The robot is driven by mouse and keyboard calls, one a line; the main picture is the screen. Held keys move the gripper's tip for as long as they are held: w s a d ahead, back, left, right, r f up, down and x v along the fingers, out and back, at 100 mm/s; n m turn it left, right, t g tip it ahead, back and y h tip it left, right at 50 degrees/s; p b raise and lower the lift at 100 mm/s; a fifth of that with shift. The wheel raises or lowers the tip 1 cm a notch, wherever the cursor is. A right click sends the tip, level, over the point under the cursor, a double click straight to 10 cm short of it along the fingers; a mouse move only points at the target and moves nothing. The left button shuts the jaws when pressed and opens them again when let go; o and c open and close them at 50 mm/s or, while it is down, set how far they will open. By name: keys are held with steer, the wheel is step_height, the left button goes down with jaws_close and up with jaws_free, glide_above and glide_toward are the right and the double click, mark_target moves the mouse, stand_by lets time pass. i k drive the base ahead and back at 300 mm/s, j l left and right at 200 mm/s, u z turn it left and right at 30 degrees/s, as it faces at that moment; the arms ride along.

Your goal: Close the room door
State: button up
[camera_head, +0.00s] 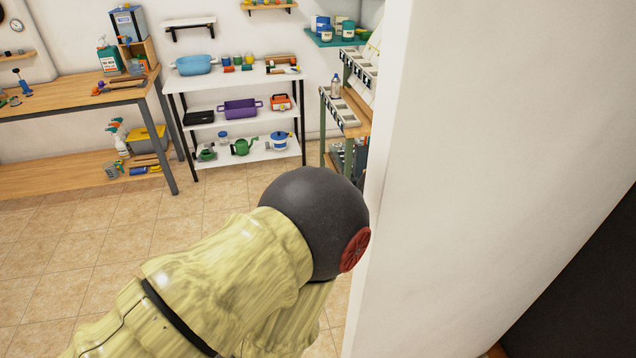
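A tall white upright surface (490,150) fills the right side of the view, close to me. I cannot tell whether it is a wall or part of the door. A dark panel (590,290) shows behind its lower right edge; it may be the door, but I see only part of it and no handle. My gripper is not in view. My yellow-covered arm reaches up from the bottom, and its dark round joint lies close to the white surface's left edge in the picture; I cannot tell if they touch.
A wooden workbench (75,97) with tools stands at the back left. A white shelf unit (243,76) with several containers stands at the back wall. A green-framed rack (350,110) stands beside the white surface. The tiled floor (110,230) at left is clear.

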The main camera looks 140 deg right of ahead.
mark_target(503, 136)
steer(key=l+u, duration=0.35)
steer(key=k+l+u, duration=0.3)
steer(key=l+u, duration=0.35)
steer(key=k+l+u, duration=0.2)
steer(key=u, duration=3.6)
steer(key=j, duration=0.55)
steer(key=k+z, duration=0.05)
